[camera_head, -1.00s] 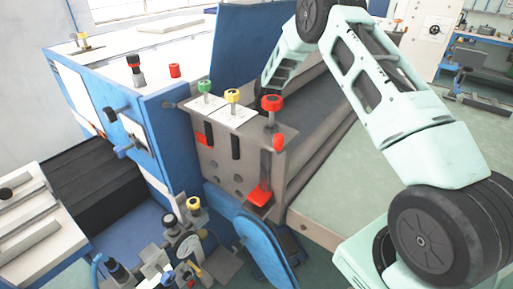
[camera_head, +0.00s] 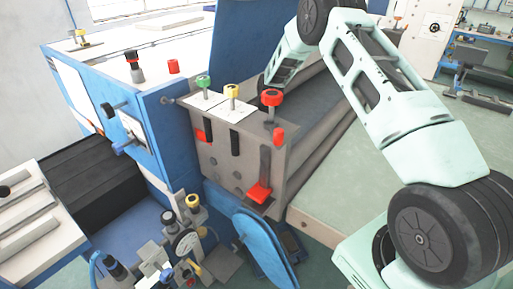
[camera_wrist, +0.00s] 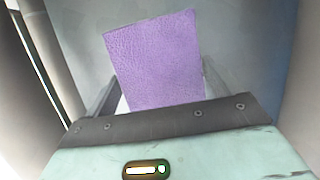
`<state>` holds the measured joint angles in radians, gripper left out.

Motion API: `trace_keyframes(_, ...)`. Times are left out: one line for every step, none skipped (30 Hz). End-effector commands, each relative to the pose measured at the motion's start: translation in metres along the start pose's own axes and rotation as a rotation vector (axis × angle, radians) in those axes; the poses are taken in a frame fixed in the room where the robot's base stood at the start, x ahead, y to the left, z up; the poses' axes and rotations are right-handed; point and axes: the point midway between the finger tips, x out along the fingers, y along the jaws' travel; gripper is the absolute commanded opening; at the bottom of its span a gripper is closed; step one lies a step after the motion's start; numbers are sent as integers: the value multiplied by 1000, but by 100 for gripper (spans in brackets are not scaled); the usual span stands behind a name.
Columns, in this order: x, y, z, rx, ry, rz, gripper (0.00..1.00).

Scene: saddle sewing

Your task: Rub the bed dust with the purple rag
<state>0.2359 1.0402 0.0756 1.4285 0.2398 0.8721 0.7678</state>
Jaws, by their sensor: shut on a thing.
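The purple rag (camera_wrist: 155,62) stands out flat in front of my gripper (camera_wrist: 155,95) in the wrist view. My gripper is shut on the rag's lower edge. Behind the rag is a grey surface (camera_wrist: 245,50), which looks like the machine bed; I cannot tell whether the rag touches it. No dust stands out clearly. Part of the dark grey bed (camera_head: 312,100) shows between the lever box and my arm.
A grey lever box (camera_head: 222,160) with green, yellow and red knobs stands at the bed's near end. A tall blue panel (camera_head: 240,50) rises beside the bed. Long walls (camera_wrist: 55,60) flank my gripper in the wrist view.

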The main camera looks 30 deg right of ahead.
Motion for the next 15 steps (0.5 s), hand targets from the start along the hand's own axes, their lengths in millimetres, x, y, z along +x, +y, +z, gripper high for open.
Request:
trace_keyframes(-1, 0, -5, 1, 1, -1, 72)
trace_keyframes(-2, 0, -8, 1, 1, -1, 72)
trace_keyframes(-3, 0, -11, 1, 1, -1, 72)
trace_keyframes(-4, 0, -13, 1, 1, -1, 72)
trace_keyframes(-5, 0, -16, 1, 1, -2, 72)
trace_keyframes(-6, 1, -18, 1, 1, -2, 72)
trace_keyframes(-7, 1, -19, 1, 1, -1, 72)
trace_keyframes(-7, 1, -20, 0, 0, -1, 72)
trace_keyframes(-8, 1, -21, 0, 0, 0, 72)
trace_keyframes(-8, 1, -22, 0, 0, 0, 72)
trace_keyframes(-8, 1, -23, 0, 0, 0, 72)
trace_keyframes(-8, 1, -25, 0, 0, -1, 72)
trace_keyframes(-8, 1, -27, 0, 1, -1, 72)
trace_keyframes(-9, 1, -30, 0, 1, -2, 72)
trace_keyframes(-9, 2, -33, 1, 0, -1, 72)
